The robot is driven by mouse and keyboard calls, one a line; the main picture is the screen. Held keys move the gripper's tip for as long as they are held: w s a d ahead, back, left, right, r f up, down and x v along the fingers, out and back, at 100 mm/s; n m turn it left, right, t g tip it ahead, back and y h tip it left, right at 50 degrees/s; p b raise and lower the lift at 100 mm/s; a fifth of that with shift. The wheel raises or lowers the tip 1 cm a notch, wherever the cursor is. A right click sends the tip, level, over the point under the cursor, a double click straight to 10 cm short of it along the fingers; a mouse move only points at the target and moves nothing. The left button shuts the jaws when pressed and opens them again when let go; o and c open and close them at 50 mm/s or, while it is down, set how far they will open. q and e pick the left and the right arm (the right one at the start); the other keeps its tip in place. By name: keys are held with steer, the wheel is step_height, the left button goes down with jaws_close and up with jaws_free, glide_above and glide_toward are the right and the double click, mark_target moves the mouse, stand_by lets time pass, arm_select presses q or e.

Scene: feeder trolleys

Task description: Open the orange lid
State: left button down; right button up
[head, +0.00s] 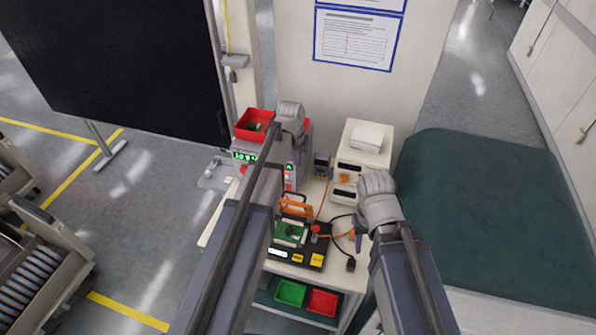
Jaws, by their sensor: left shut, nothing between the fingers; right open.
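The orange lid (297,206) is a small frame at the back of a black test fixture (314,250) on the bench. A green circuit board (290,233) shows in front of the lid; I cannot tell the lid's exact angle. My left gripper (291,122) is shut and empty, beyond the fixture near the red bin; its fingertips are mostly hidden. My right gripper (360,232) is open and empty, to the right of the fixture and apart from the lid. My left forearm passes close to the fixture's left side and hides part of it.
A red bin (247,121) sits on a device with a green display at the back left. A white box unit (364,143) stands at the back right. Cables lie right of the fixture. Green (291,292) and red (322,302) bins are on the lower shelf.

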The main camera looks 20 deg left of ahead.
mark_target(295, 203)
arm_select(q)
step_height(295, 203, down, 11)
steer(key=s+b, duration=0.1)
steer(key=b, duration=0.9)
steer(key=shift+s+b, duration=0.2)
steer(key=shift+b, duration=0.2)
steer(key=shift+f, duration=0.1)
steer(key=s, duration=0.2)
steer(key=shift+s, duration=0.3)
